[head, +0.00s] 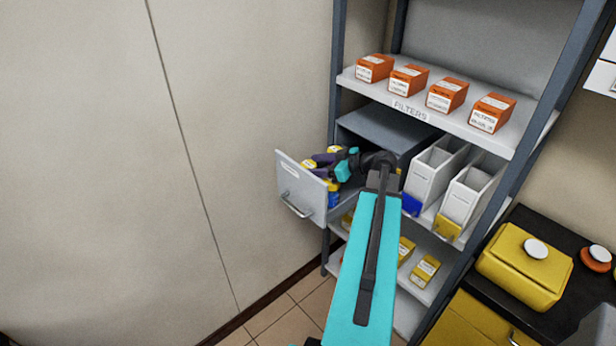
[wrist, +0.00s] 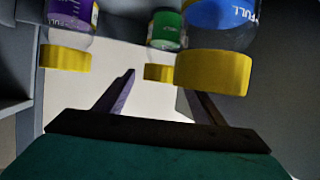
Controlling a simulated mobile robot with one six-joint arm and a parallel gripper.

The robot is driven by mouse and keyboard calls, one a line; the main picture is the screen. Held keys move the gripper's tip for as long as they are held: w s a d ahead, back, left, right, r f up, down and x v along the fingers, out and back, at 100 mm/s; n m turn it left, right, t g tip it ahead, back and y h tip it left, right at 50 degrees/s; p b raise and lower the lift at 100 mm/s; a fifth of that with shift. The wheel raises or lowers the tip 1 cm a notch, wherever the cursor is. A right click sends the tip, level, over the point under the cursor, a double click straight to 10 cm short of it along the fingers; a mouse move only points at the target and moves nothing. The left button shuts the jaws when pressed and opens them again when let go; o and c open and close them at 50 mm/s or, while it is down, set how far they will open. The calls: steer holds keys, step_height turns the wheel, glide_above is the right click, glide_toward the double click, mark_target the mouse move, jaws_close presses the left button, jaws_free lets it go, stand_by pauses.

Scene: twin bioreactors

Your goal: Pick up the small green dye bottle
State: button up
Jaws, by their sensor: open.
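The green dye bottle (wrist: 168,30) shows in the wrist view at top centre, a clear bottle with a green label and yellow cap, cap lower in the picture. It appears between and beyond the fingers of my gripper (wrist: 160,84), which is open and empty. A purple-labelled bottle (wrist: 72,14) is at its left, and a larger-looking blue bottle (wrist: 215,66) is nearer at its right, its yellow cap covering part of the right finger. In the head view my gripper (head: 335,167) reaches over the open drawer (head: 301,187); I cannot pick out the green bottle there.
The drawer sits in a grey shelf unit beside a blank wall (head: 100,150). Orange filter boxes (head: 447,96) stand on the shelf above. White bins (head: 435,170) are right of the drawer, yellow boxes (head: 425,270) below. A yellow container (head: 520,265) stands on the right counter.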

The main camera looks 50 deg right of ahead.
jaws_close()
stand_by(0.3)
steer(key=shift+r, duration=0.2)
step_height(320, 180, up, 10)
steer(key=b, duration=0.3)
steer(key=shift+f+b, duration=0.15)
steer(key=shift+b, duration=0.15)
stand_by(0.3)
stand_by(0.6)
